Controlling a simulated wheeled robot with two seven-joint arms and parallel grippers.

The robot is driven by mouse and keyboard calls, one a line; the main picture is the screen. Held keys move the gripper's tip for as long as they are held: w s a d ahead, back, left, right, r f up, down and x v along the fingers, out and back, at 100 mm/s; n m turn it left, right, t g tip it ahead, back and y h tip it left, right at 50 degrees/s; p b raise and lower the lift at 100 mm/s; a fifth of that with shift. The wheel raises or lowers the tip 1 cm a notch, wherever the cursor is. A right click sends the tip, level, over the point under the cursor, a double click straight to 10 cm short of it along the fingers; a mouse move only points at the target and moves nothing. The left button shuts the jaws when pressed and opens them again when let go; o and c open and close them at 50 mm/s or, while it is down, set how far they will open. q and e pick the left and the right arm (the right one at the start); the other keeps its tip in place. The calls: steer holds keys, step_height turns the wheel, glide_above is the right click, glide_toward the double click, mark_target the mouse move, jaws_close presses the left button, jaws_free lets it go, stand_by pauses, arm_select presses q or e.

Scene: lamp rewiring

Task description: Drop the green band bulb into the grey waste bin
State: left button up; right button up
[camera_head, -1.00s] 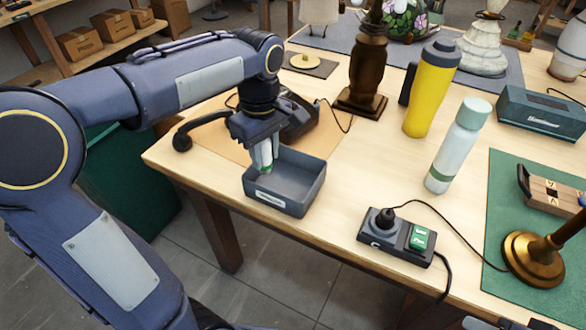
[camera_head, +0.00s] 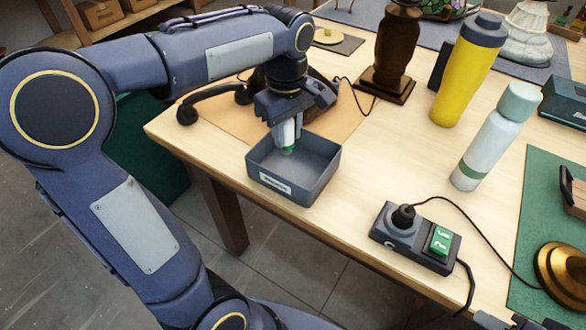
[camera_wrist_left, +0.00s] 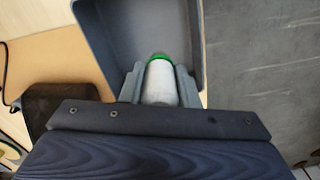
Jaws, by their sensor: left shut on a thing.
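My left gripper (camera_head: 287,132) points down over the grey waste bin (camera_head: 318,187), an open box with a white label near the table's front left edge. Its jaws are shut on the green band bulb (camera_head: 287,150), a white tube with a green band at its lower end. The left wrist view shows the bulb (camera_wrist_left: 160,84) between the two fingers (camera_wrist_left: 160,86), with the bin's wall (camera_wrist_left: 198,45) around the space beyond. The bulb's lower end is at about the bin's opening; I cannot tell its exact height.
A dark corded device (camera_head: 322,92) stands behind the bin. A switch box with a plug (camera_head: 415,238) lies to the right, its cord running across the table. A pale bottle (camera_head: 494,140), a yellow tumbler (camera_head: 466,70) and a brown lamp base (camera_head: 393,50) stand farther right and back.

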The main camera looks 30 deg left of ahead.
arm_select(q)
steer(key=shift+f, duration=0.2)
steer(key=o, duration=1)
step_height(320, 180, up, 8)
steer(key=shift+f+p, duration=0.1)
steer(key=shift+p, duration=0.6)
steer(key=shift+s, duration=0.35)
steer(key=s+d+f+m+t+h+p, duration=0.2)
steer(key=s+f+m, duration=0.1)
steer(key=s+m, duration=0.3)
steer(key=s+d+f+m+t+h+p, duration=0.1)
steer(key=s+d+f+m+t+p, duration=0.1)
steer(key=s+m, duration=0.4)
steer(key=s+f+t, duration=0.1)
steer(key=s+f, duration=0.1)
steer(key=s, duration=0.2)
steer(key=shift+f+t+h, duration=0.25)
steer(key=shift+t+h, duration=0.05)
steer(key=shift+h, duration=0.1)
